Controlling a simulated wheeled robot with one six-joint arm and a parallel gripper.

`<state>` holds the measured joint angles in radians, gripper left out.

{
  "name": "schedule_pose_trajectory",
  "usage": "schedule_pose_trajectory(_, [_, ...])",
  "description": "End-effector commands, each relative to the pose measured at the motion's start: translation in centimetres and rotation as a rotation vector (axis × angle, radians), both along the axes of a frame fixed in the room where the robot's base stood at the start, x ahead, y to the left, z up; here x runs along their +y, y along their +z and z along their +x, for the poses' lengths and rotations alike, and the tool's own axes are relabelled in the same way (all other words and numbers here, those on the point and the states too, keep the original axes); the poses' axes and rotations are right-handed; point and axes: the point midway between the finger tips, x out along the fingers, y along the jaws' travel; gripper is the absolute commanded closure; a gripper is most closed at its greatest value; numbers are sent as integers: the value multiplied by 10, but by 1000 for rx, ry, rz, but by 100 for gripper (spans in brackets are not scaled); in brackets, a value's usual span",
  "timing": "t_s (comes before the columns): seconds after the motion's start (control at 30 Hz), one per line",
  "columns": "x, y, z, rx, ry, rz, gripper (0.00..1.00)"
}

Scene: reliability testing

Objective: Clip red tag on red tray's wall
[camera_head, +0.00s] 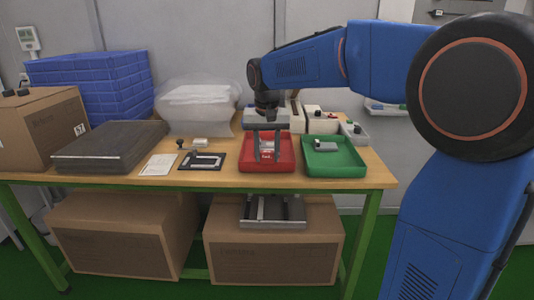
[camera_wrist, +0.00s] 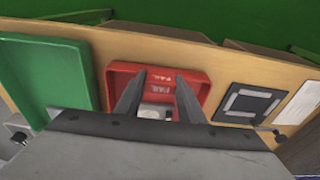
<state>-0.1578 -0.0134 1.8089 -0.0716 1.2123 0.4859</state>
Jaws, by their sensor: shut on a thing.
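The red tray (camera_head: 287,165) sits on the table, left of the green tray. My gripper (camera_head: 267,158) reaches down over it, its two fingers spread across the tray's middle; in the wrist view my gripper (camera_wrist: 160,80) points at the wall on the table-edge side. My gripper is shut on the red tag (camera_wrist: 160,88), a small red piece with white "FAIL" lettering between the fingers. Similar lettering shows just beyond it on the red tray's wall (camera_wrist: 120,67). Whether tag and wall touch, I cannot tell. A pale part (camera_wrist: 154,113) lies in the tray, partly hidden.
The green tray (camera_head: 350,170) holds a grey metal part. A black square fixture (camera_head: 203,161) and a paper sheet (camera_head: 158,165) lie left of the red tray. Grey boxes (camera_head: 283,115) stand behind it. A dark flat case (camera_head: 108,146) lies farther left.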

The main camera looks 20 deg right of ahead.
Motion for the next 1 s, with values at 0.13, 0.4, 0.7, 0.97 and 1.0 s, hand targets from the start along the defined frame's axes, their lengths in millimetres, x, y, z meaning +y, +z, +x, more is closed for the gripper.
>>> schedule_pose_trajectory(0.13, [0, 2, 0, -1, 0, 0, 86])
schedule_pose_trajectory(0.4, [0, 5, 0, -1, 0, 1, 86])
schedule_pose_trajectory(0.7, [0, 8, 0, 0, 0, 0, 86])
schedule_pose_trajectory(0.97, [0, 8, 0, 0, 0, 0, 86])
schedule_pose_trajectory(1.0, [0, 8, 0, 0, 0, 0, 86])
